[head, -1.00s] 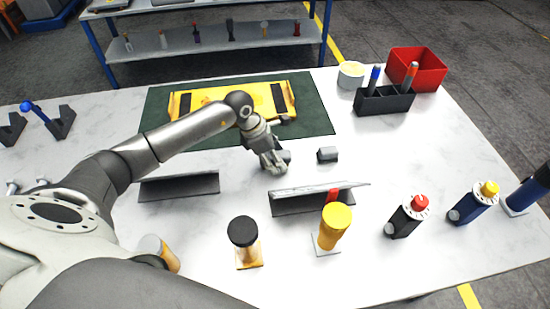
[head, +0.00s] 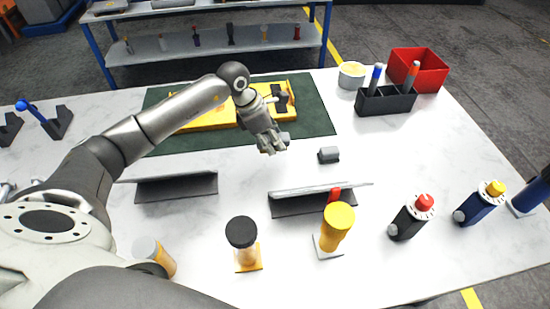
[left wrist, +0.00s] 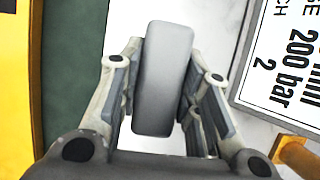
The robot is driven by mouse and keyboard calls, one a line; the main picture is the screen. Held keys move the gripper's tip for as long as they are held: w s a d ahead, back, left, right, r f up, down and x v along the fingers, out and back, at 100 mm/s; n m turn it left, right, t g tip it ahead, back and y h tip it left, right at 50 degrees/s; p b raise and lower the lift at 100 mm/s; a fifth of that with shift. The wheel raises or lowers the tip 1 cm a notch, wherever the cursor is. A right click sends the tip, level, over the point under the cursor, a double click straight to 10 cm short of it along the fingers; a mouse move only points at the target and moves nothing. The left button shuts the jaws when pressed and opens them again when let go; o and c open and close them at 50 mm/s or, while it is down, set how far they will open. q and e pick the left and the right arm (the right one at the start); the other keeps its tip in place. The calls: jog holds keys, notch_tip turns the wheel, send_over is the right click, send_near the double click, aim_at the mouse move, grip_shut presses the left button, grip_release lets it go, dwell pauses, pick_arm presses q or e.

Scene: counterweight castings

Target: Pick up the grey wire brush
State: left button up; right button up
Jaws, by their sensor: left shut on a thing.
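My left gripper (head: 271,147) is shut on a grey, rounded block, the grey wire brush (head: 284,136). In the left wrist view the brush (left wrist: 162,80) stands lengthwise between the two fingers, and its bristles do not show. The gripper holds it above the white table, just in front of the green mat. A second, smaller grey block (head: 328,155) lies apart on the table to the right of the gripper. My right gripper is not in view.
A yellow casting (head: 210,118) lies on the green mat (head: 318,118). Two dark angled stands (head: 177,188) (head: 312,202) are nearer. Capped bottles (head: 333,230) line the front. A black caddy (head: 385,101) and red bin (head: 420,72) stand back right. The table's right middle is clear.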

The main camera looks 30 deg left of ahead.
pick_arm(q)
jog(key=w+a+r+b, duration=0.3)
jog(key=w+a+r, duration=0.4)
jog(key=w+a, duration=0.1)
jog(key=shift+w+a+r+b, duration=0.25)
jog(key=shift+w+r+b, duration=0.1)
jog(key=shift+w+r, duration=0.1)
